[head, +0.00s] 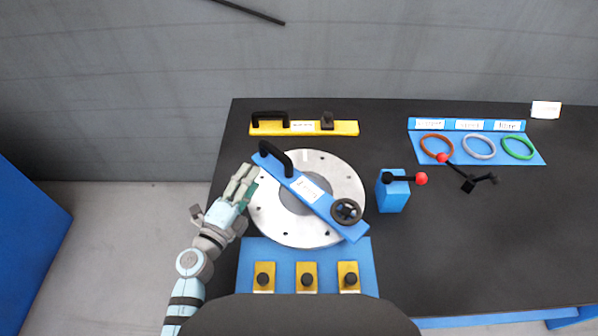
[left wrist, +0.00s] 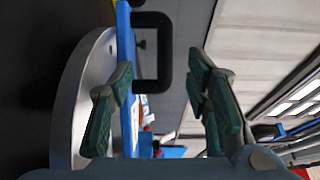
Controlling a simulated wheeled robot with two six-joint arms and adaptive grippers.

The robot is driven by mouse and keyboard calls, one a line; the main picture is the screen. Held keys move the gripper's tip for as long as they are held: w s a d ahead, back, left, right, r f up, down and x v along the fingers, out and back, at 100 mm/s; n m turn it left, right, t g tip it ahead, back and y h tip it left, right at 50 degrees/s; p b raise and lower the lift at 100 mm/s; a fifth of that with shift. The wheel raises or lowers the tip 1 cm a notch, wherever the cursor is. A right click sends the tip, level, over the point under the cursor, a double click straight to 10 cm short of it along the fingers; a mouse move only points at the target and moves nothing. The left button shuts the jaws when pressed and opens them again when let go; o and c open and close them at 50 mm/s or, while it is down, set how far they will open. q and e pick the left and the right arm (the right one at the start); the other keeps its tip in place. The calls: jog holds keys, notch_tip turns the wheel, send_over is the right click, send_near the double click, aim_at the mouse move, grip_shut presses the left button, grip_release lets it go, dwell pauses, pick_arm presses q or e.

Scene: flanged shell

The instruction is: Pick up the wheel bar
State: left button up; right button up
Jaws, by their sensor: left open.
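The wheel bar is a blue bar (head: 324,205) with a white label, a black arched handle (head: 275,158) at its upper-left end and a black handwheel (head: 346,211) at its lower-right end. It lies diagonally across a round silver flange (head: 270,217). My left gripper (head: 246,181) is open at the flange's left edge, just below and left of the handle. In the left wrist view, the open gripper (left wrist: 163,95) has green-padded fingers, with the handle (left wrist: 152,84) showing beyond the gap and the blue bar edge-on (left wrist: 126,50). No contact shows. My right gripper is out of view.
A yellow bar (head: 345,128) with a black handle lies behind the flange. A blue block (head: 393,196) with a red-knobbed lever stands to the right. A blue plate (head: 285,252) with yellow pieces lies in front. Colored rings rest on a blue mat (head: 460,150) at back right.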

aim_at(269, 154)
pick_arm(q)
jog(key=x, duration=0.1)
jog(key=b+x, duration=0.1)
jog(key=x, duration=0.3)
jog(key=shift+d+r, duration=0.15)
jog(key=shift+r, duration=0.15)
jog(key=b+x, duration=0.2)
jog(key=x, duration=0.3)
jog(key=shift+w+f, duration=0.15)
jog(key=shift+w, duration=0.15)
jog(key=shift+w+d, duration=0.25)
jog(key=shift+w, duration=0.05)
grip_shut()
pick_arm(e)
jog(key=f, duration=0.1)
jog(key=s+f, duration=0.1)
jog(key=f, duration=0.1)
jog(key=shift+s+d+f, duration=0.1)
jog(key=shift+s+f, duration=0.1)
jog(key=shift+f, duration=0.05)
pick_arm(q)
jog(key=shift+r, duration=0.25)
